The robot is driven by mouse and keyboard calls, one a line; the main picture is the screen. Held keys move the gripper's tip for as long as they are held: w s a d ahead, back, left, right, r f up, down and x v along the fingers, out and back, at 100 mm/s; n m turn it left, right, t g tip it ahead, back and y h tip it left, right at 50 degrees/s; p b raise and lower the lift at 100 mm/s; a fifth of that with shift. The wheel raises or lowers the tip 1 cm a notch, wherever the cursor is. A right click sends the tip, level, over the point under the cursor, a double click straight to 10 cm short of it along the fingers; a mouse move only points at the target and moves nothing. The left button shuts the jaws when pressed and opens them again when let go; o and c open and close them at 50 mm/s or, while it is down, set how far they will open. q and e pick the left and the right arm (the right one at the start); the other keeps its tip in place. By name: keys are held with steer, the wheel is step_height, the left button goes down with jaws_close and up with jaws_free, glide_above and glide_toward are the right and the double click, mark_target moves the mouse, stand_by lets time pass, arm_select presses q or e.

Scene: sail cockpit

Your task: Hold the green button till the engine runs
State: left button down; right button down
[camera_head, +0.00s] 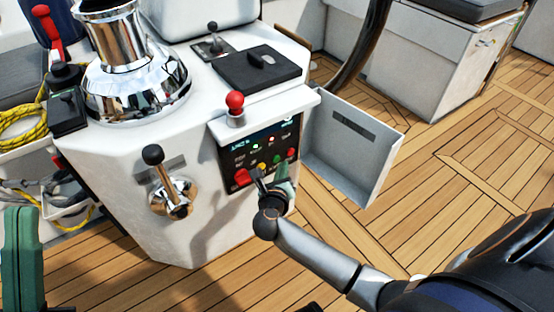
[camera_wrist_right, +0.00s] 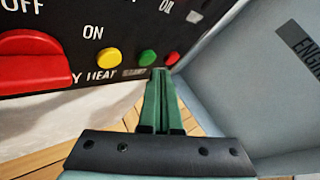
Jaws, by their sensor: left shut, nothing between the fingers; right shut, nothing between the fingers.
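The green button (camera_wrist_right: 148,57) sits on a black engine panel (camera_head: 284,138), between a yellow button (camera_wrist_right: 109,57) and a red button (camera_wrist_right: 172,58). In the head view the green button (camera_head: 277,160) is small and close to my right gripper (camera_head: 280,172). My right gripper (camera_wrist_right: 159,71) is shut and empty. In the wrist view its green fingertips overlap the panel just below and right of the green button. I cannot tell whether they touch it. My left gripper (camera_head: 22,250) is green, shut and empty at the left edge, away from the panel.
An open grey panel door (camera_head: 352,150) stands right of my right gripper. A red rotary switch (camera_wrist_right: 40,60) is left on the panel. A red-knobbed lever (camera_head: 235,103), a black-knobbed chrome lever (camera_head: 170,190) and a chrome winch (camera_head: 135,85) are on the white console. Wooden deck (camera_head: 460,150) lies clear at right.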

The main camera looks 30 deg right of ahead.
steer(key=shift+w, duration=0.35)
steer(key=shift+w+a, duration=0.1)
steer(key=shift+w, duration=0.35)
stand_by(0.6)
steer(key=shift+s+r, duration=0.1)
steer(key=shift+s, duration=0.05)
stand_by(0.6)
steer(key=shift+s+p, duration=0.35)
steer(key=shift+s, duration=0.4)
steer(key=shift+s+d+p, duration=0.15)
steer(key=shift+s+p, duration=0.4)
steer(key=shift+s, duration=0.7)
steer(key=shift+s+d+p, duration=0.15)
steer(key=shift+s+p, duration=0.35)
steer(key=shift+s, duration=0.75)
